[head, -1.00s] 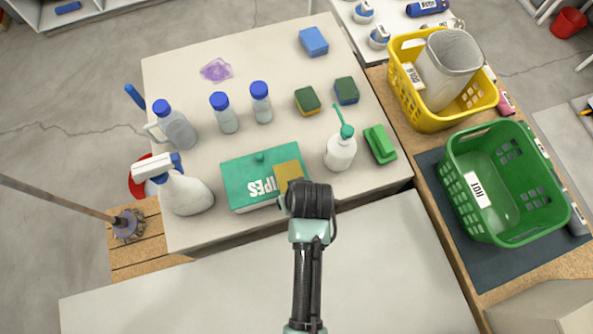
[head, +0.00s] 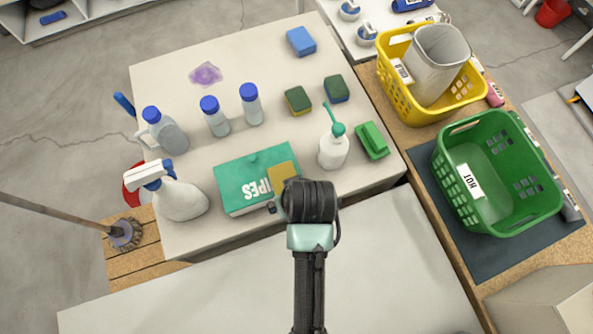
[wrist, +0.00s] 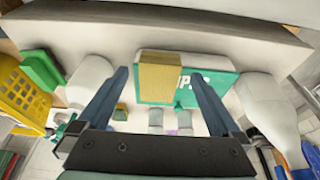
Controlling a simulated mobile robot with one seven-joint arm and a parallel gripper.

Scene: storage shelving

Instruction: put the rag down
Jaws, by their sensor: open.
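A mustard-yellow rectangular piece (head: 282,176), which looks like the folded rag, lies on the right part of the green wipes box (head: 240,185) on the white table. In the wrist view the yellow piece (wrist: 161,72) shows ahead between my spread fingers, over the green box (wrist: 205,85). My gripper (wrist: 160,77) is open, with a gap on each side of the piece. In the head view my wrist hides the fingers and the box's near right corner. A crumpled purple patch (head: 205,73), cloth or spill, lies at the table's far left.
A pump bottle (head: 333,148) and green brush-like block (head: 372,141) stand right of the box. A spray bottle (head: 180,198) and blue-capped bottles (head: 215,118) stand left and behind. Yellow (head: 405,110) and green baskets (head: 450,190) are at right.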

